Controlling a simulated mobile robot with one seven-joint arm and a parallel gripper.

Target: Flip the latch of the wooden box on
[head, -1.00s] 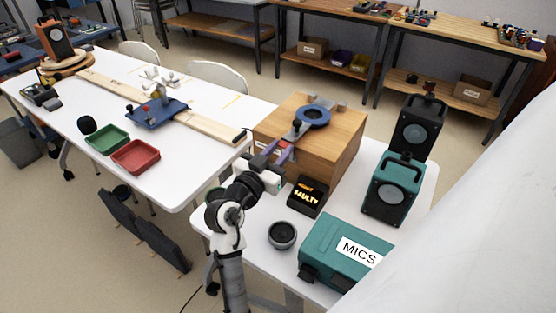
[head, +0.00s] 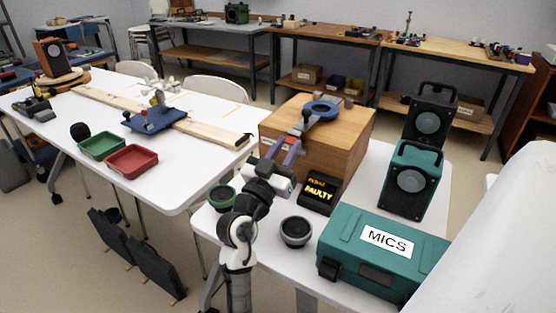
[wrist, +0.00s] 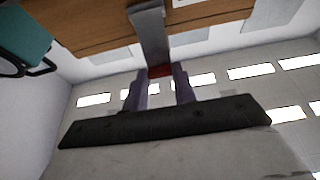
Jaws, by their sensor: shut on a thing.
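The wooden box (head: 345,135) stands on the white table, right of centre in the head view. A blue ring (head: 322,105) lies on its top, with a grey latch lever (head: 299,129) beside it reaching over the box's near edge. In the wrist view the grey lever (wrist: 150,35) comes down from the wood and ends in a red tip (wrist: 160,71). My gripper (head: 291,150) has purple fingers, which also show in the wrist view (wrist: 159,82). They are closed around the lever's red end. The lever's pivot is not clear.
A black box marked FAULTY (head: 320,193), a dark round cup (head: 296,232) and a teal MICS case (head: 380,250) stand close to my arm. Two speakers (head: 410,180) stand right of the box. A red tray (head: 132,161) and green tray (head: 101,146) lie on the left table.

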